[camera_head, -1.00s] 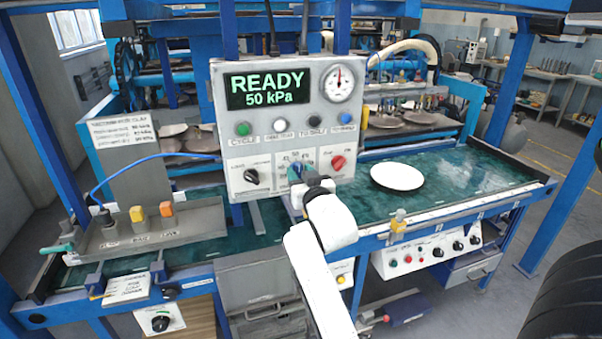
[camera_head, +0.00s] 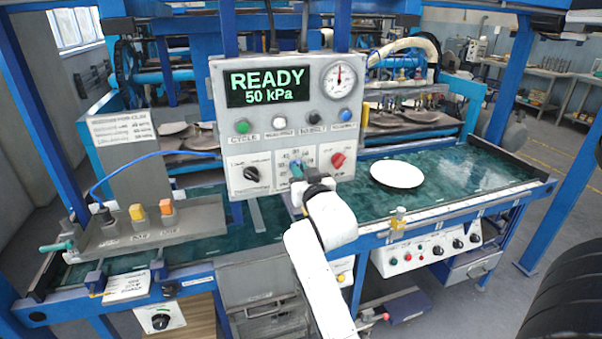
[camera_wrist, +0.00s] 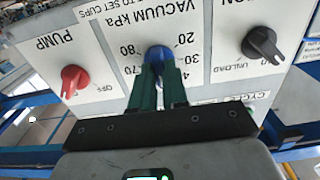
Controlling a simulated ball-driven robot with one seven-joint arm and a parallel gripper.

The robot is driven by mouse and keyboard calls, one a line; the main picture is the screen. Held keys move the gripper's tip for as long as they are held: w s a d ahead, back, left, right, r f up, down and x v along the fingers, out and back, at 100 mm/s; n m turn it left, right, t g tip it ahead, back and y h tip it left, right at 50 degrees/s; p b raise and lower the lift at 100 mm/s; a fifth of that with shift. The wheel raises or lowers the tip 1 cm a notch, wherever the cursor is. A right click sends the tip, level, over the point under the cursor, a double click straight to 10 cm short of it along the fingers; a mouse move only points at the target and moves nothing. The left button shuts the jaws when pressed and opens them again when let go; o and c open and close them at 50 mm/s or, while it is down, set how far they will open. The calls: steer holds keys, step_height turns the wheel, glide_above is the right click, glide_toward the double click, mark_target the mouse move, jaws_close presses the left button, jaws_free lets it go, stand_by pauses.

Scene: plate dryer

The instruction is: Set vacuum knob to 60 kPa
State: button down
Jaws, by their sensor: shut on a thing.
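The vacuum knob (camera_wrist: 157,54) is blue and sits on a white plate marked "VACUUM kPa" with a ring of numbers, seen upside down in the wrist view. My gripper (camera_wrist: 159,75) has green fingers closed on its two sides. In the head view my gripper (camera_head: 297,171) is at the middle of the panel's lower row and mostly hides the knob, so its pointer cannot be read. The display (camera_head: 268,88) reads "READY 50 kPa" in green.
On the same panel are a red pump knob (camera_head: 338,160) to the right and a black knob (camera_head: 251,174) to the left. Several push buttons and a round gauge (camera_head: 340,80) are above. A white plate (camera_head: 397,174) lies on the green bench.

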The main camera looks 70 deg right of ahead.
steer(key=shift+f, duration=0.1)
steer(key=shift+s+m+b, duration=0.15)
steer(key=shift+m+b, duration=2.5)
steer(key=shift+m, duration=1.15)
steer(key=c, duration=1.1)
jaws_free()
steer(key=shift+c, duration=0.2)
